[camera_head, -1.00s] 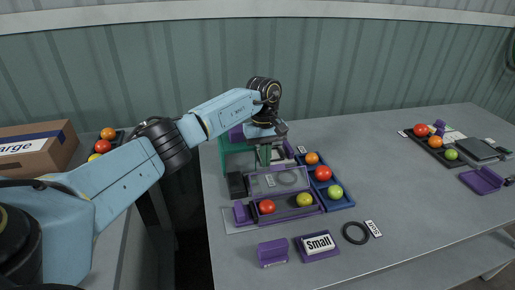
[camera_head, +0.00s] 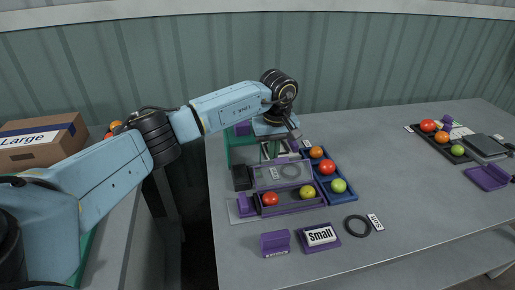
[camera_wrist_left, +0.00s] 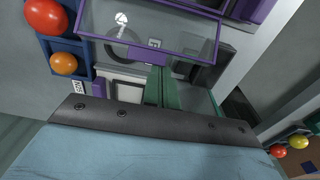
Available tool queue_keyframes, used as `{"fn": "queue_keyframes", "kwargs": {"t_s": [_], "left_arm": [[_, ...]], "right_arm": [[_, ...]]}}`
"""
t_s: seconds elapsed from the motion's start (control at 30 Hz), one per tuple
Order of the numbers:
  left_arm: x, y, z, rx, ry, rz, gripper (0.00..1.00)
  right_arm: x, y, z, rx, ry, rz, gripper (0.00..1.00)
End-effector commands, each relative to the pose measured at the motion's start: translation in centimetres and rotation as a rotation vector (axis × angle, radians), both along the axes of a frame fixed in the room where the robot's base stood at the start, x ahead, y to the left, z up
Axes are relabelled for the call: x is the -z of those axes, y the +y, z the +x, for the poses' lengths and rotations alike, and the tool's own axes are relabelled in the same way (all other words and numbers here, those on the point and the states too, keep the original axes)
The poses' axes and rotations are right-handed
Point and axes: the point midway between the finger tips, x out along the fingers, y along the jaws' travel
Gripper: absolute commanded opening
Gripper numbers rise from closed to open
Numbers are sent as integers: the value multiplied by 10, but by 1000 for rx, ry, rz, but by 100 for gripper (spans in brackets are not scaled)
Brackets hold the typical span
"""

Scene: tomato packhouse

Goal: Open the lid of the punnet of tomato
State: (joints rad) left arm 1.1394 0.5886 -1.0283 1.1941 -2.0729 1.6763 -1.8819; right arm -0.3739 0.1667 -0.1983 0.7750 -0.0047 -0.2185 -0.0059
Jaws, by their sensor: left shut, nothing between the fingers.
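The punnet (camera_head: 292,208) is a purple-rimmed tray with a dark inside, lying on the bench mat. A red tomato (camera_head: 269,199) and a yellow-green tomato (camera_head: 307,192) lie in it. Its clear, purple-framed lid (camera_head: 256,178) stands raised at the punnet's back edge, with the inside uncovered. My left gripper (camera_head: 270,151) is behind the lid, shut and empty. In the left wrist view its green fingers (camera_wrist_left: 161,88) are together beside the lid's purple tab (camera_wrist_left: 150,68); I cannot tell whether they touch. My right gripper is not in view.
A blue tray (camera_head: 344,196) with several tomatoes stands close on the right. A black block (camera_head: 241,177) is to the left. The bench's middle right is clear.

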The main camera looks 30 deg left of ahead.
Motion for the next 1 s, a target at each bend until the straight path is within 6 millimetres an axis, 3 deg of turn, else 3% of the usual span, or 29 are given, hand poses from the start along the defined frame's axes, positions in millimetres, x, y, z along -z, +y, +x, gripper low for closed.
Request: {"fn": "queue_keyframes", "kwargs": {"t_s": [0.53,1.0], "left_arm": [[-1,-5,-4,0,-1,-1,0],[-19,-5,-4,0,0,-1,0]], "right_arm": [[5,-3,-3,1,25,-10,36],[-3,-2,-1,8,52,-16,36]]}}
